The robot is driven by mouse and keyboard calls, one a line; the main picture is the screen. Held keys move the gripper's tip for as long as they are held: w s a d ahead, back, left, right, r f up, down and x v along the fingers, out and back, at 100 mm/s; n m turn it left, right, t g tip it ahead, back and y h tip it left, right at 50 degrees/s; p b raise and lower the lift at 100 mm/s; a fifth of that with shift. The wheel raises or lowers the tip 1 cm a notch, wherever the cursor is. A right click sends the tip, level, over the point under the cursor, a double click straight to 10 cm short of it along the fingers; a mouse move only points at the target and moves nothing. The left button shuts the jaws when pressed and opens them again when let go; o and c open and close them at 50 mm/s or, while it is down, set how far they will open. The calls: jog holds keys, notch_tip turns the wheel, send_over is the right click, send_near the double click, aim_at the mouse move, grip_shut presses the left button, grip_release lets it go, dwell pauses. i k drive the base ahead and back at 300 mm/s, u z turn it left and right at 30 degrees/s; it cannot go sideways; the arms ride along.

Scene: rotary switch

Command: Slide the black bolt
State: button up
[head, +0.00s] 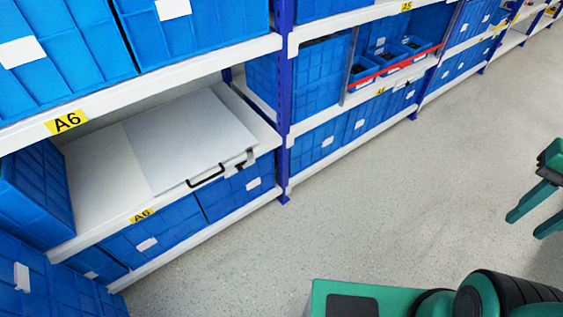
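A white panel (185,135) lies on the middle shelf of the rack at left, with a black bar handle (206,177) on its front edge. A small grey latch fitting (238,164) sits at the panel's front right corner. A dark piece on it looks like the black bolt (250,155), but it is too small to tell its position. My gripper (531,216) is at the right edge, partly cut off, far from the panel and above the floor. Its two green fingers are apart, with nothing seen between them.
Blue bins (150,241) fill the shelves above, below and beside the panel. A blue upright post (284,150) stands just right of the latch. My green base and arm parts cover the bottom right. The grey floor (390,215) between is clear.

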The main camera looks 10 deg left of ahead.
aim_at(239, 167)
jog(key=z, duration=0.25)
jog(key=k, duration=1.1)
jog(key=u, duration=0.6)
jog(key=i, duration=1)
jog(key=z, duration=0.05)
